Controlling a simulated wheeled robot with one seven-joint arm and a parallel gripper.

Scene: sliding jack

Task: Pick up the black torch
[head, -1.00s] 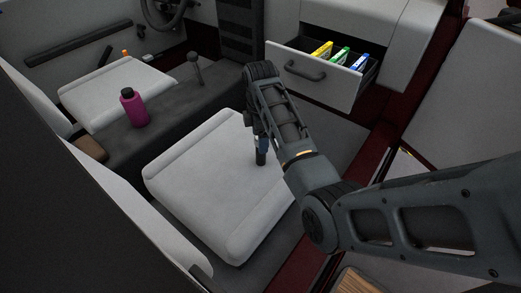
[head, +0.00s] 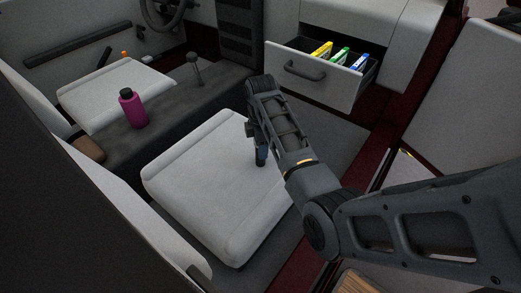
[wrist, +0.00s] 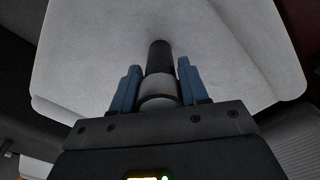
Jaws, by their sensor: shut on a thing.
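The black torch (wrist: 159,58) shows in the wrist view between the two blue fingers of my gripper (wrist: 157,70). It is a dark cylinder with a pale grey band (wrist: 158,90) close to the palm. My gripper is shut on it, one finger on each side. In the head view my gripper (head: 261,157) points down at the right part of the white front seat cushion (head: 205,185). The torch is mostly hidden there by the fingers. I cannot tell whether it touches the cushion.
A magenta bottle (head: 133,110) stands on the dark console left of the seat, near a lever (head: 195,68). An open drawer (head: 312,75) with several coloured boxes is behind my arm. A second seat (head: 110,95) is at the far left.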

